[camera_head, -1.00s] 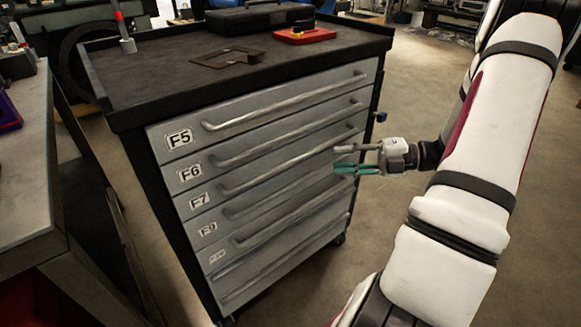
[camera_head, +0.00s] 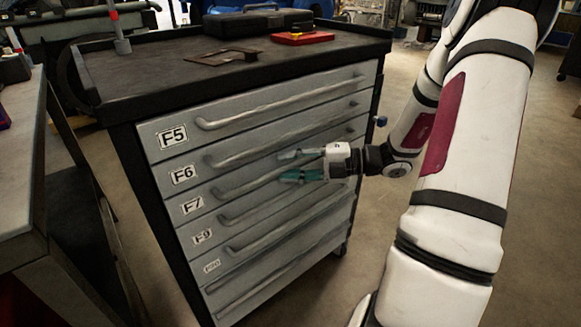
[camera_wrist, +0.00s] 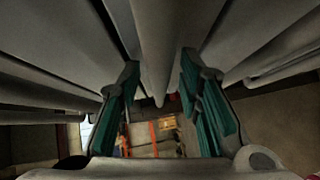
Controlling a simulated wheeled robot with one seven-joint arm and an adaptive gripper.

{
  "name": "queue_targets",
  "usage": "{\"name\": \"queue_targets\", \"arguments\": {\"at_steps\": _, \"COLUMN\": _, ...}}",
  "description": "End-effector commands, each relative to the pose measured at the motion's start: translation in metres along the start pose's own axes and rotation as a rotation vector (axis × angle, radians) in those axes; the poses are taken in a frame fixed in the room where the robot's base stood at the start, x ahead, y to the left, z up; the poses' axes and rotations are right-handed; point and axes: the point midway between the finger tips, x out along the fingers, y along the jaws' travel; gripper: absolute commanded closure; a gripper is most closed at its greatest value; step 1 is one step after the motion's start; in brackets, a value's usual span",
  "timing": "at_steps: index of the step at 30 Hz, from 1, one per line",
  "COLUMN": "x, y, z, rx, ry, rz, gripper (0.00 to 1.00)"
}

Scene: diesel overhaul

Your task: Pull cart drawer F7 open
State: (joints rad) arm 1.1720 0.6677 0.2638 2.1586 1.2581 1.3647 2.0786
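Cart drawer F7 (camera_head: 228,199) is a grey drawer front, third from the top, with a white F7 label (camera_head: 192,205) at its left end. It looks shut, flush with the drawers around it. Its long bar handle (camera_head: 240,186) slants up to the right. My gripper (camera_head: 285,166), with green finger pads, is at the drawer fronts, its fingers one above and one below the F7 handle line. In the wrist view the open fingers (camera_wrist: 160,62) stand on either side of a grey bar (camera_wrist: 155,40), with gaps showing. Contact cannot be made out.
Drawers F5 (camera_head: 173,136) and F6 (camera_head: 183,175) lie above, with similar handles close by; more drawers lie below. A workbench (camera_head: 22,150) stands at the left. A black case (camera_head: 258,21) and a red tray (camera_head: 303,38) sit on the cart top (camera_head: 150,73). Open floor lies right.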

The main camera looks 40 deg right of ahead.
Motion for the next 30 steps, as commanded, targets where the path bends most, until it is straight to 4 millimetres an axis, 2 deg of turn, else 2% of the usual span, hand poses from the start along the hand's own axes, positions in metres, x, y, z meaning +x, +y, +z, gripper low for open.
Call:
{"name": "queue_targets", "arguments": {"at_steps": 4, "x": 0.0, "y": 0.0, "z": 0.0, "rx": 0.0, "ry": 0.0, "rz": 0.0, "gripper": 0.68}}
{"name": "queue_targets", "arguments": {"at_steps": 9, "x": 0.0, "y": 0.0, "z": 0.0, "rx": -0.001, "ry": 0.0, "rz": 0.0, "gripper": 1.0}}
{"name": "queue_targets", "arguments": {"at_steps": 20, "x": -0.002, "y": 0.001, "z": -0.002, "rx": 0.001, "ry": -0.001, "rz": 0.0, "gripper": 1.0}}
{"name": "queue_targets", "arguments": {"at_steps": 30, "x": -0.025, "y": -0.002, "z": -0.025, "rx": 0.007, "ry": -0.001, "rz": -0.001, "gripper": 1.0}}
